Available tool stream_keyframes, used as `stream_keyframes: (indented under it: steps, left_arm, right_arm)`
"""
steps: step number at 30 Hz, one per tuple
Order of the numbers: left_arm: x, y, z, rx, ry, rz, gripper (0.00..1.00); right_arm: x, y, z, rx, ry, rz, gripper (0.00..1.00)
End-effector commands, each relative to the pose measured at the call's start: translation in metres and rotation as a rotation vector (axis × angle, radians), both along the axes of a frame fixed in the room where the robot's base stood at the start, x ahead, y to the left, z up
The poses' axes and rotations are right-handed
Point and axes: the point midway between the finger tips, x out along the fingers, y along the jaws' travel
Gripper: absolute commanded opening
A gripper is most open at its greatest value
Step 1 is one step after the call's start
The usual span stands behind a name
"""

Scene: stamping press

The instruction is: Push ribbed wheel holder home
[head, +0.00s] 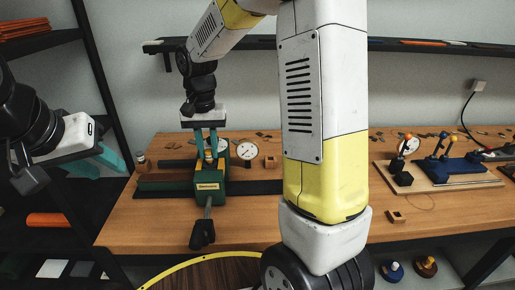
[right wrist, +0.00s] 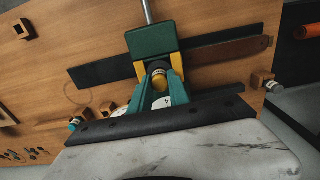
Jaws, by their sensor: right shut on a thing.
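The green press (head: 208,187) stands on the wooden bench with its dark-ended lever pointing toward me. My right gripper (head: 206,148) reaches down to the press from above, its teal fingers shut on a small dark round piece with a yellowish lower part. In the right wrist view this piece (right wrist: 159,80) sits between the fingertips, against the yellow parts of the green press (right wrist: 151,41). I take it for the wheel holder; its ribs are too small to tell, and its seat is hidden. My left gripper (head: 96,164) is empty at the far left, its teal fingers apart.
A round dial gauge (head: 247,151) and a small wooden block (head: 270,162) stand right of the press. A wooden board (head: 440,181) with a blue fixture lies farther right. A small wooden block (head: 396,216) sits near the front edge. Dark shelving stands at left.

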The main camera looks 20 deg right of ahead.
Motion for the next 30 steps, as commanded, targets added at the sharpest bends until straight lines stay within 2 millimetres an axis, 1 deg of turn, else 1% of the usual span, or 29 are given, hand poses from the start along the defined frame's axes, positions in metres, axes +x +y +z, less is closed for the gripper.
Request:
stream_keyframes:
  steps: [6, 17, 18, 20, 21, 22, 30]
  left_arm:
    - [0.0000, 0.0000, 0.0000, 0.000, 0.000, 0.000, 0.36]
    - [0.0000, 0.0000, 0.0000, 0.000, 0.000, 0.000, 0.36]
    - [0.0000, 0.0000, 0.0000, 0.000, 0.000, 0.000, 0.36]
    - [0.0000, 0.0000, 0.0000, 0.000, 0.000, 0.000, 0.36]
    - [0.0000, 0.0000, 0.0000, 0.000, 0.000, 0.000, 0.36]
    - [0.0000, 0.0000, 0.0000, 0.000, 0.000, 0.000, 0.36]
    - [0.0000, 0.0000, 0.0000, 0.000, 0.000, 0.000, 0.36]
  right_arm:
    - [-0.0004, -0.0001, -0.0062, -0.001, 0.001, 0.000, 0.00]
    - [-0.0006, -0.0002, -0.0075, 0.000, 0.002, 0.000, 0.00]
    - [-0.0006, -0.0001, -0.0075, 0.000, 0.002, 0.000, 0.24]
    - [-0.0006, -0.0001, -0.0075, 0.000, 0.002, 0.000, 0.35]
    - [-0.0006, -0.0001, -0.0075, 0.000, 0.002, 0.000, 0.43]
    - [-0.0006, -0.0002, -0.0074, 0.000, 0.002, 0.000, 0.47]
    - [-0.0003, -0.0001, -0.0068, 0.000, 0.001, 0.000, 0.47]
